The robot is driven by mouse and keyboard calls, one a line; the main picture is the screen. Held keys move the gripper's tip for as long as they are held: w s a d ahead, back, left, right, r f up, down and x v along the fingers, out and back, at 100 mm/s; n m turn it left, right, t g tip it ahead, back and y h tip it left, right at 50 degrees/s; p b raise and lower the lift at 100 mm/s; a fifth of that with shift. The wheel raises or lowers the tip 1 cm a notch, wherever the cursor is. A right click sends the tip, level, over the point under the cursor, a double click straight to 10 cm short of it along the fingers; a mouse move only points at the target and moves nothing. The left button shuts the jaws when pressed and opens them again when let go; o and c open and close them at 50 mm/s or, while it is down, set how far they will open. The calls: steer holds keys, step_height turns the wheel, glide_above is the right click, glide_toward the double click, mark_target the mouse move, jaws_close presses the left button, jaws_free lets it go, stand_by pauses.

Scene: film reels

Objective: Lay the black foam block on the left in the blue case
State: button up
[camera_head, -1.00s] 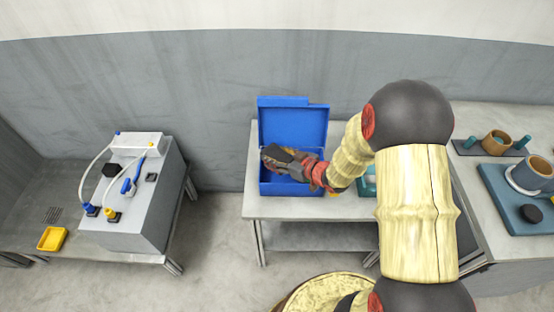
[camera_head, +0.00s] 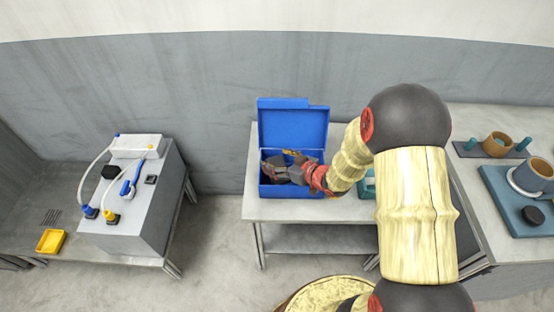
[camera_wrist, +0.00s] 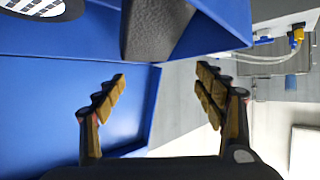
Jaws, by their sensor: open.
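The blue case (camera_head: 293,125) stands open on the middle table, its lid raised at the back. My gripper (camera_head: 280,164) reaches in over the left part of the case. In the wrist view my gripper (camera_wrist: 162,74) has its fingers spread wide with nothing between them. The black foam block (camera_wrist: 157,28) shows just beyond the fingertips, apart from them, beside a blue wall of the case. In the head view my gripper and the case wall make the block hard to pick out.
A black-and-white striped disc (camera_wrist: 38,6) shows at the wrist view's top left. A grey box with cables (camera_head: 130,205) and a yellow tray (camera_head: 51,241) stand left. The right table holds a blue board (camera_head: 505,190) with cups. The middle table's front strip is bare.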

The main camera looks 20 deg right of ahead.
steer(key=shift+r, duration=0.1)
steer(key=shift+r, duration=0.35)
steer(key=p+v, duration=0.4)
steer(key=v, duration=0.8)
steer(key=w+d+r+h, duration=0.4)
steer(key=d+r+h, duration=0.1)
steer(key=r, duration=0.2)
steer(key=s+d+r+m+g+h, duration=0.2)
steer(key=s+r+m+h, duration=0.15)
steer(key=r, duration=0.65)
steer(key=s+a+r+g+y, duration=0.1)
steer(key=s+a+r, duration=0.1)
steer(key=s+a, duration=0.2)
steer(key=s+a+r+m+g, duration=0.1)
steer(key=s+a+r, duration=0.2)
steer(key=s, duration=0.7)
steer(key=s+a+r+m+g+y, duration=0.1)
steer(key=s+a+r, duration=0.1)
steer(key=s+a, duration=0.3)
steer(key=shift+s+r+g+y, duration=0.15)
steer(key=shift+s+g+y, duration=0.25)
steer(key=shift+s, duration=0.6)
